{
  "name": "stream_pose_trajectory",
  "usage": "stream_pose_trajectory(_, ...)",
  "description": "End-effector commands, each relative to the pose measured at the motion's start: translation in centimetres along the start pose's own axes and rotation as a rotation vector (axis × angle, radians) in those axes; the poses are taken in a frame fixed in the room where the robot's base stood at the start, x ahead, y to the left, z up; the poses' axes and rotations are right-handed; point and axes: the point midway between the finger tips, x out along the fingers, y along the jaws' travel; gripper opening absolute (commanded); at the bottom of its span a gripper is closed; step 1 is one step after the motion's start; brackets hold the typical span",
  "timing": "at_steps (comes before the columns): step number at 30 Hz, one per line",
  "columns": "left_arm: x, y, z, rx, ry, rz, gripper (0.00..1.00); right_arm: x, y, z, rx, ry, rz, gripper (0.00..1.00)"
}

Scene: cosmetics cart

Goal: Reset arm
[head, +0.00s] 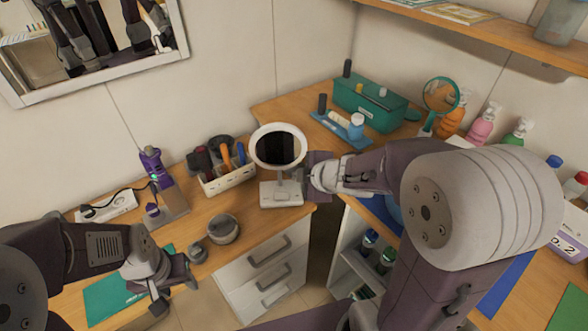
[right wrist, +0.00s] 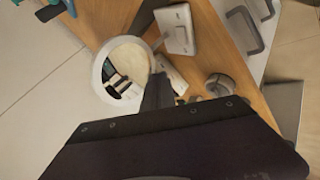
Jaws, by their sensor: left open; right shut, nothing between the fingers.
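My left gripper (head: 178,284) is open and empty at the lower left of the head view, over the front edge of the counter, near a small grey lidded pot (head: 197,253). My right gripper (head: 310,178) is shut and empty, just right of a white round mirror on a stand (head: 279,147). I cannot tell whether it touches the mirror. In the right wrist view the mirror (right wrist: 122,66) lies beyond the gripper's dark body, with its white base (right wrist: 176,28) at the top. My right forearm hides part of the right-hand counter.
A tool caddy (head: 230,178), purple device (head: 152,165) and grey round container (head: 223,229) stand on the left counter. A green box (head: 368,105), teal round mirror (head: 440,95) and pump bottles (head: 482,125) stand at the back right. A drawer unit (head: 268,270) is below.

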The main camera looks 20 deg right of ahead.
Motion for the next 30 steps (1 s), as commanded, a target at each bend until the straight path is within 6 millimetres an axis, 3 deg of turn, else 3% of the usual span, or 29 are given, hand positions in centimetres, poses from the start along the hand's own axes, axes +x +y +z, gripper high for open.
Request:
stream_pose_trajectory(8, 0.0, 0.0, 0.0, 0.000, 0.000, 0.000, 0.48, -0.1, 0.0, 0.0, 0.000, 0.000, 0.000, 0.00)
stream_pose_trajectory(11, -1.9, 0.0, -0.2, 0.000, -0.001, 0.000, 0.48, -1.1, 0.5, -1.7, -0.014, 0.021, -0.017, 0.00)
stream_pose_trajectory(14, -3.0, 0.1, -0.3, 0.000, 0.000, 0.000, 0.48, -1.5, 0.2, -1.0, 0.187, -0.052, -0.021, 0.00)
stream_pose_trajectory(17, -3.9, 0.1, -0.4, 0.000, 0.000, 0.000, 0.48, -2.4, -2.1, 2.1, 0.507, -0.225, -0.051, 0.00)
stream_pose_trajectory(21, -4.2, 0.1, -0.4, 0.000, 0.000, 0.000, 0.48, -4.7, -8.4, 4.9, 0.961, -0.484, -0.151, 0.00)
stream_pose_trajectory(25, -4.0, 0.1, -0.4, 0.000, 0.000, 0.000, 0.48, -6.8, -13.4, 4.8, 1.252, -0.651, -0.251, 0.00)
stream_pose_trajectory(27, -4.0, 0.1, -0.4, 0.000, 0.000, 0.000, 0.48, -7.5, -14.8, 4.4, 1.335, -0.702, -0.288, 0.00)
stream_pose_trajectory(30, -4.0, 0.1, -0.4, 0.000, 0.000, 0.000, 0.48, -8.0, -15.4, 4.3, 1.357, -0.731, -0.306, 0.00)
